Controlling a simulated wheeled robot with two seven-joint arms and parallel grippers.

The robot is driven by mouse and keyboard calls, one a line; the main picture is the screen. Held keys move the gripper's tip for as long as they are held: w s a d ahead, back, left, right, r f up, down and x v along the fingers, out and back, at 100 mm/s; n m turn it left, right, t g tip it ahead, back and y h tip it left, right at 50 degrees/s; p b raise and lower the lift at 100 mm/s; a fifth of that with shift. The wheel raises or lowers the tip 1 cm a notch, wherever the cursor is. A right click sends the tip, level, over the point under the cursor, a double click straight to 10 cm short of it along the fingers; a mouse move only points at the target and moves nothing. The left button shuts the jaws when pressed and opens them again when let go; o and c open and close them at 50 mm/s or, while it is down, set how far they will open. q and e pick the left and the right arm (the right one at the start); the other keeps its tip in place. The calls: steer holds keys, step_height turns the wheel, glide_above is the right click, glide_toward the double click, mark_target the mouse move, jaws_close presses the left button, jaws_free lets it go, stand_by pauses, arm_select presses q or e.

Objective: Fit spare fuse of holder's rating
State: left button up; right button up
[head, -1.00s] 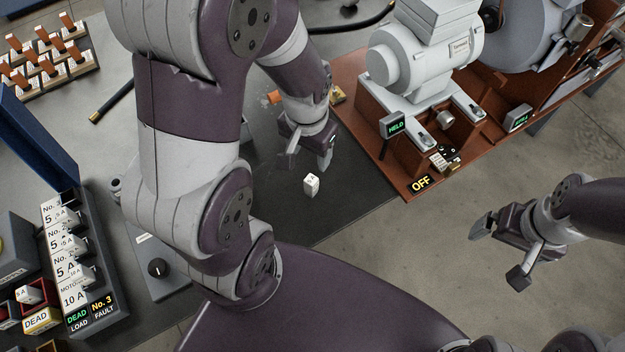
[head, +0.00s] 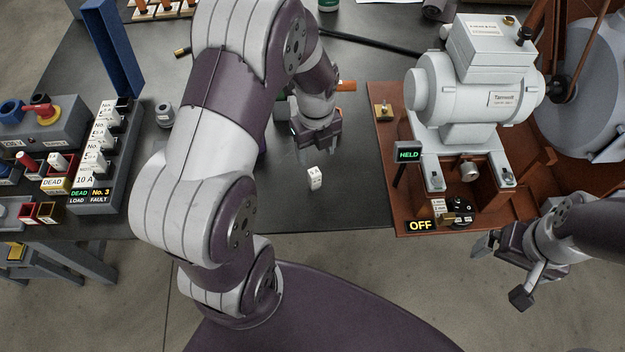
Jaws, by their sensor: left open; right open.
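A small white fuse block (head: 314,178) with dark marking stands on the dark mat, just below my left gripper (head: 318,152). My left gripper is open, empty and points down, apart from the block. My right gripper (head: 503,272) is open and empty, over the floor at the lower right. The fuse holder rack (head: 118,165) at the left has a column of white labelled holders; a 10 A label (head: 84,180) and a "DEAD", "No. 3", "LOAD FAULT" display (head: 90,195) show at its front. Small red and white pieces (head: 58,163) sit in boxes left of it.
A grey motor (head: 470,90) stands on a red-brown base (head: 400,190) at the right, with "HELD" (head: 408,155) and "OFF" (head: 421,226) signs. A blue panel (head: 113,45) rises behind the rack. My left arm crosses the middle and hides part of the bench.

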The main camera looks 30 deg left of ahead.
mark_target(314, 172)
arm_select(q)
steer(key=f, duration=0.5)
steer(key=shift+d+f+b, duration=0.25)
steer(key=shift+b, duration=0.1)
steer(key=f, duration=0.5)
steer(key=shift+a+f+b, duration=0.35)
steer(key=shift+b, duration=0.05)
steer(key=shift+r, duration=0.1)
jaws_close()
